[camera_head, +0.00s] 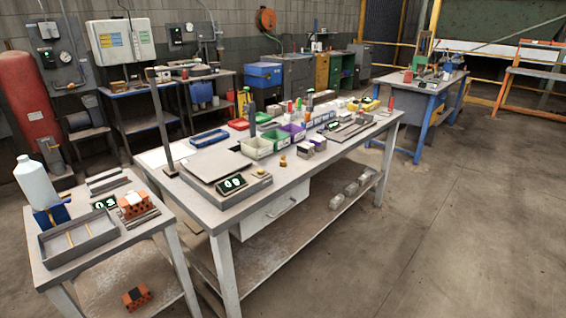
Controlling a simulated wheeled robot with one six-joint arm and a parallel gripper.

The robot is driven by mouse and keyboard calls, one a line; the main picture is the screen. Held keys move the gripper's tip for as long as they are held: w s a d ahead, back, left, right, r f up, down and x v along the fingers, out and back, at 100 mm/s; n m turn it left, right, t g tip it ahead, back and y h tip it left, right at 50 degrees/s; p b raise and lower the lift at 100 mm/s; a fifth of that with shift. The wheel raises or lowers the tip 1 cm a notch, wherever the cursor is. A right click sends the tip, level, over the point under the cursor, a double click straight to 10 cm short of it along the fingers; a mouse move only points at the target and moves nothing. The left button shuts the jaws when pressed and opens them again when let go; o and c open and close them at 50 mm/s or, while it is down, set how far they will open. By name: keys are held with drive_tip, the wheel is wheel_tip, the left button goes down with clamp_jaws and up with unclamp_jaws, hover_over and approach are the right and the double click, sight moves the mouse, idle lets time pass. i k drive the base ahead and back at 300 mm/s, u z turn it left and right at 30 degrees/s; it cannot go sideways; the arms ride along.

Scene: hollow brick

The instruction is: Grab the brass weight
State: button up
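A small brass-coloured weight (283,161) stands upright on the long grey workbench (300,178), close to its front edge. It is to the right of the platform scale (222,170) and in front of the coloured bins. Another small yellowish piece (259,172) sits at the scale's right edge; it is too small to tell what it is. My gripper is not in view.
Green and purple bins (257,147) stand just behind the weight. A dark upright post (162,120) rises at the scale's left. A smaller table (150,228) at the left front holds a white bottle (35,182), a grey tray (78,238) and a hollow brick (133,206). Open floor (440,230) lies at right.

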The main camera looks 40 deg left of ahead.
sight(283, 162)
drive_tip(key=u, duration=0.2)
drive_tip(key=i, duration=1.55)
drive_tip(key=u, duration=0.65)
drive_tip(key=i, duration=1.2)
drive_tip(key=u, duration=1.7)
drive_tip(key=i, duration=0.9)
drive_tip(key=u, duration=1)
